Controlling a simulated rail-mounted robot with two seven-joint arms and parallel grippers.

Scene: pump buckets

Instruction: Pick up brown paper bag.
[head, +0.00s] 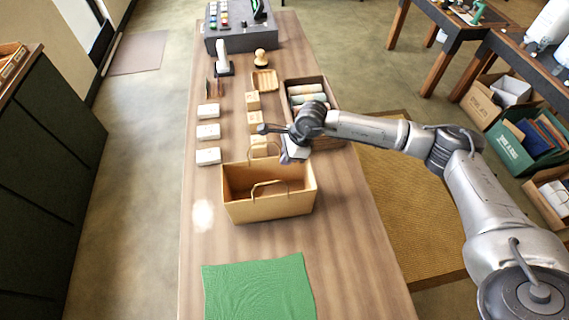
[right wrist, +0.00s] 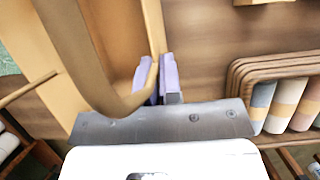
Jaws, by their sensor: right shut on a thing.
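The brown paper bag (head: 270,207) stands upright and open-topped on the wooden counter, with two loop handles. It also shows close up in the right wrist view (right wrist: 155,22). My right gripper (head: 285,156) is at the bag's far right corner. In the right wrist view its pale purple fingers (right wrist: 160,80) are shut on the top edge of the bag's wall, and a handle curves right beside them. The bag's base appears to rest on the counter. My left gripper is not in view.
A green cloth (head: 258,288) lies in front of the bag. White boxes (head: 208,156) line the left side. A wooden crate of rolled cloths (head: 330,143) stands behind right, beside small wooden blocks (head: 253,101). A grey register (head: 237,40) is at the far end.

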